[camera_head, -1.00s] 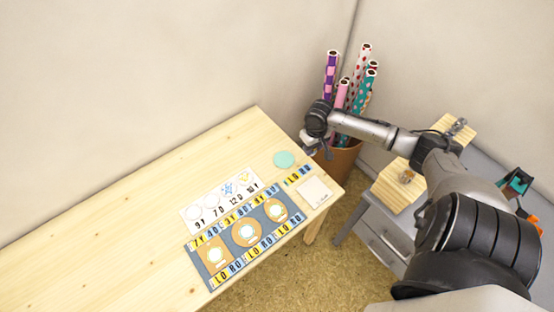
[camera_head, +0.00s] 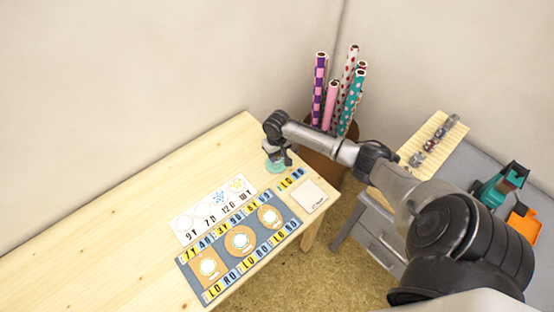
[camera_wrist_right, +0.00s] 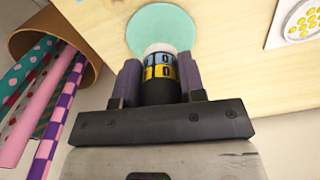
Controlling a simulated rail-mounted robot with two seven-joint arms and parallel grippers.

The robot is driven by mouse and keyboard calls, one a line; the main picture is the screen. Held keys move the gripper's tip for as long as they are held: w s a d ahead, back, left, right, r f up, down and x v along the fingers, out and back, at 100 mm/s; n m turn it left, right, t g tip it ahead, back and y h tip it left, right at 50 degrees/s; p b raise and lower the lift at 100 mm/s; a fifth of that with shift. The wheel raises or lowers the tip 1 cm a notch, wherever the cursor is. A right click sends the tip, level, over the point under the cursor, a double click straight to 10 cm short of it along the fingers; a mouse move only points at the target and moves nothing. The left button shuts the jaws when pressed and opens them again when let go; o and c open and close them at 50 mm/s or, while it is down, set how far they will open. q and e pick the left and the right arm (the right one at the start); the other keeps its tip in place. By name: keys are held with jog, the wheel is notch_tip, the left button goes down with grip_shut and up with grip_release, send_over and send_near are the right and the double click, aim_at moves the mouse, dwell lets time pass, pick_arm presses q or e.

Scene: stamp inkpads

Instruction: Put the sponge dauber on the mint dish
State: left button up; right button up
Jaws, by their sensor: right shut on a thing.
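The sponge dauber (camera_wrist_right: 160,68) is a short cylinder with a white end and a blue and yellow printed band. My right gripper (camera_wrist_right: 159,85) is shut on it, with one purple-grey finger on each side. The mint dish (camera_wrist_right: 160,25) is a flat round green disc on the wooden table, just beyond the dauber's white end in the wrist view. In the head view my right gripper (camera_head: 277,156) is over the mint dish (camera_head: 275,167) and partly hides it. I cannot tell whether the dauber touches the dish. My left gripper is not in view.
The wooden table (camera_head: 130,205) is bare on the left. A grey-blue mat (camera_head: 224,253) with round pads, printed cards (camera_head: 212,212) and a white square pad (camera_head: 308,196) lie near the dish. A bin of patterned rolls (camera_head: 332,105) stands behind the arm. A slatted rack (camera_head: 440,128) is at right.

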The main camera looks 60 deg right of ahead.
notch_tip(320, 180, down, 3)
jog(key=shift+r+b, duration=0.1)
jog(key=shift+b, duration=0.2)
jog(key=o, duration=0.8)
